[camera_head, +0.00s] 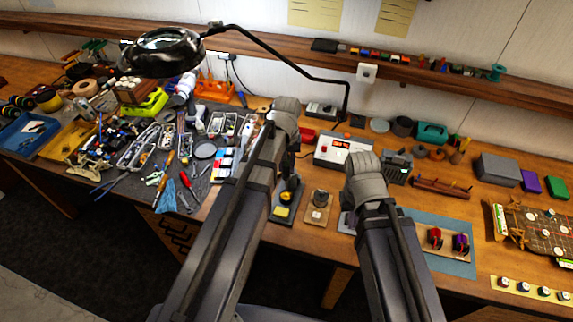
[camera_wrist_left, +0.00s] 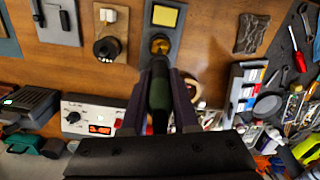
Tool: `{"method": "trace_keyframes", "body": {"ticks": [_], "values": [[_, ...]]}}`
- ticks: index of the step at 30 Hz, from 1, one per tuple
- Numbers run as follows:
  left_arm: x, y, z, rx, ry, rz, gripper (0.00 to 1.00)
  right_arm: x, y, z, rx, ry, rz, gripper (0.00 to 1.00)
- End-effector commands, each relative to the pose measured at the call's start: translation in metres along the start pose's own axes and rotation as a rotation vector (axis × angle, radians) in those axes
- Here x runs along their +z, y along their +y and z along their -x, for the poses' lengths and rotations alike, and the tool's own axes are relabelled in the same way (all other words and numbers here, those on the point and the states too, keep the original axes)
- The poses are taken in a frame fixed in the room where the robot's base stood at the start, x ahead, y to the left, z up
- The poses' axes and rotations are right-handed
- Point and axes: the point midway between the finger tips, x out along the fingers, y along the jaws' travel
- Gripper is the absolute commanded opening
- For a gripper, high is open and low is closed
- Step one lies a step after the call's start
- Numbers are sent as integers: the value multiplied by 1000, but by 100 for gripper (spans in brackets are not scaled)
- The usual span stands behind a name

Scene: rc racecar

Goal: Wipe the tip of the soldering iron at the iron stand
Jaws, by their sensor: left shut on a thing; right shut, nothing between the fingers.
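The iron stand (camera_head: 286,204) is a dark plate on the bench with a yellow sponge (camera_head: 282,212) and a brass-coloured cleaner (camera_head: 290,184). In the left wrist view the sponge (camera_wrist_left: 165,16) and the round brass cleaner (camera_wrist_left: 160,45) lie just beyond the fingers. My left gripper (camera_wrist_left: 157,92) is shut on the dark green handle of the soldering iron (camera_wrist_left: 160,88), which points at the cleaner. The iron's tip is hidden, so I cannot tell if it touches. In the head view my arm hides the left fingers. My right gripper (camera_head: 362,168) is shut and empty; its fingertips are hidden.
A wooden block with a dark spool (camera_head: 319,200) stands beside the stand. Behind is a white station (camera_head: 342,148) with a red display. The left bench is crowded with tools. A magnifier lamp (camera_head: 165,50) arches overhead. A blue mat (camera_head: 450,258) with red and purple parts lies right.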

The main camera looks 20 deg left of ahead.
Motion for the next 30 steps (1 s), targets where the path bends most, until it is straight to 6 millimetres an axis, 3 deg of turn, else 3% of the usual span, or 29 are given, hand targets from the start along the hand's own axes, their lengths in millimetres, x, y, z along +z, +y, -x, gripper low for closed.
{"method": "trace_keyframes", "body": {"ticks": [30], "values": [[0,0,-6,0,0,0,0,0,-1,-6,0,0,0,0]]}}
